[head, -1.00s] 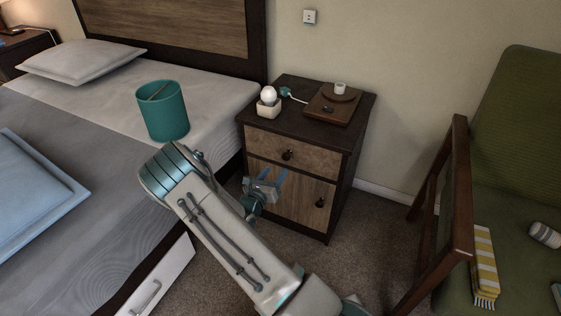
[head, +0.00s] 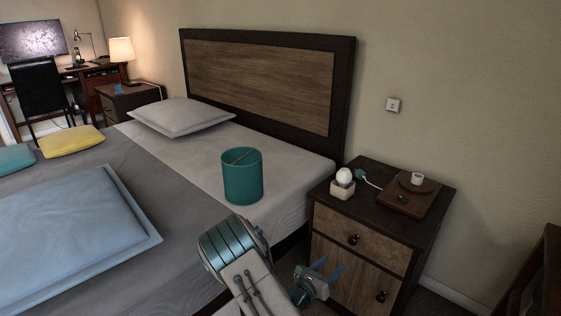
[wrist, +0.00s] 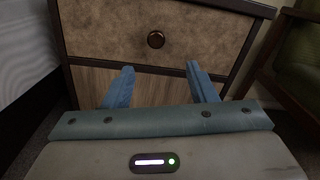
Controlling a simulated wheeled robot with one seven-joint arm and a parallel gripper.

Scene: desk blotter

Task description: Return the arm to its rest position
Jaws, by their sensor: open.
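My gripper (head: 331,268) is low in the head view, in front of the dark-framed nightstand (head: 415,258). Its two blue fingers are apart, with nothing between them. The wrist view also shows the open fingers (wrist: 160,70), pointing at the nightstand's front, below the round knob (wrist: 155,40) of its drawer. I cannot tell whether the fingertips touch the front. My pale arm with its teal joint is bent at the bottom of the head view; its lower part is cut off by the picture edge.
A bed (head: 190,215) lies to the left, with a teal open-topped cylinder (head: 243,180) appearing over it. A white bulb-like object in a small holder (head: 343,182) and a brown tray (head: 420,205) are on the nightstand. Dark wooden chair parts (head: 548,285) show at lower right.

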